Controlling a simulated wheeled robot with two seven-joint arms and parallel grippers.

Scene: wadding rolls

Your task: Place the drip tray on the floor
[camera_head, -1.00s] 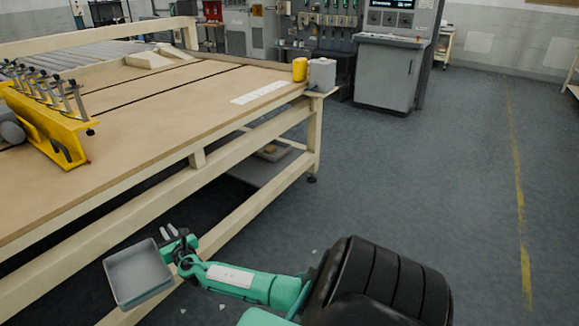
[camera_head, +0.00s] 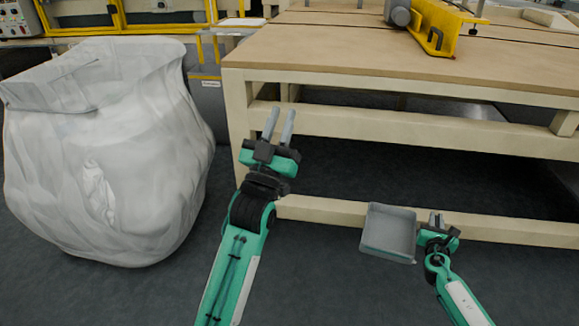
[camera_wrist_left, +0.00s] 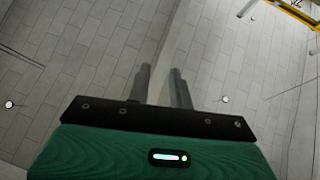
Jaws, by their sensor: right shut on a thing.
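The drip tray (camera_head: 389,232) is a shallow grey square pan. It is held up in front of the table's lower rail, right of centre in the head view. My right gripper (camera_head: 436,221) is shut on the tray's right edge. The floor (camera_head: 330,285) below is dark blue-grey; I cannot tell how high the tray is above it. My left gripper (camera_head: 279,125) is raised at the table's left corner, with its two fingers apart and nothing between them. In the left wrist view its fingers (camera_wrist_left: 161,85) also show a gap, and the tray is not in that view.
A large white bag (camera_head: 105,160) stands on the floor at the left. The wooden table (camera_head: 350,52) fills the upper right, with a yellow fixture (camera_head: 447,22) on top and a dark space underneath. Bare floor lies in front of the table.

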